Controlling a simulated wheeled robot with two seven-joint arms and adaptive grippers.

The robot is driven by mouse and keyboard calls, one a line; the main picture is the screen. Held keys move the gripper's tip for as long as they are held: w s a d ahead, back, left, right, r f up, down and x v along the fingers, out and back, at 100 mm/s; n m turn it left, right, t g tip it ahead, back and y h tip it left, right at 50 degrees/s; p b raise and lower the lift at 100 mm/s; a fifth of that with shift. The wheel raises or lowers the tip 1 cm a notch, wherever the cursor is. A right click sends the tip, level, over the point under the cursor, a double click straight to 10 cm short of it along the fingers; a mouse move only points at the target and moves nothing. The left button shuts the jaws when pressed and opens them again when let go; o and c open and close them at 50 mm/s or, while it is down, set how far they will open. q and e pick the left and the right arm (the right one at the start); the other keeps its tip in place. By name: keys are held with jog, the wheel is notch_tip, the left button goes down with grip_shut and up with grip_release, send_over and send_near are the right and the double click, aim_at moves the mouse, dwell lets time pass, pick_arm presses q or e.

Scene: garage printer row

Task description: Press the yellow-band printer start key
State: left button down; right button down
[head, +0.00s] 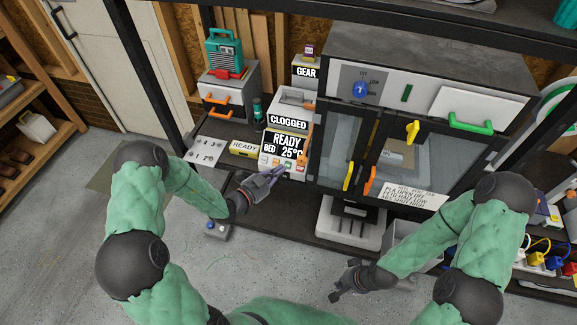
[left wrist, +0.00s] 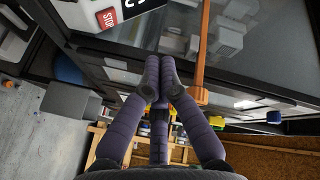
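A white control panel (head: 284,146) stands beside the dark glass-doored cabinet. Its screen reads READY, BED 25°C, and several small coloured keys (head: 277,163) sit below it. Their labels are too small to read in the head view. A red STOP key (left wrist: 108,18) shows in the left wrist view. I cannot make out a yellow band on a printer. My left gripper (head: 279,173) is shut and empty, its tips just below the key row; contact cannot be told. My right gripper (head: 337,281) is open and empty, low over the floor.
The glass-doored cabinet (head: 345,142) has yellow and orange handles jutting out right of the panel. A CLOGGED sign (head: 288,121) stands above the screen. The floor at front left is clear.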

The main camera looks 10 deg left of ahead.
aim_at(291, 162)
pick_arm(q)
jog(key=w+f+b, duration=0.6)
jog(key=b, duration=0.1)
jog(key=shift+d+f, duration=0.15)
dwell(0.5)
jog(key=shift+w+f, duration=0.1)
jog(key=shift+w, duration=0.05)
dwell(1.2)
jog(key=shift+w+f, duration=0.2)
jog(key=shift+w, duration=0.05)
jog(key=shift+w+f, duration=0.25)
dwell(0.9)
dwell(0.3)
jog(key=shift+s+r+p, duration=0.55)
jog(key=shift+r+p, duration=0.05)
jog(key=shift+p, duration=0.15)
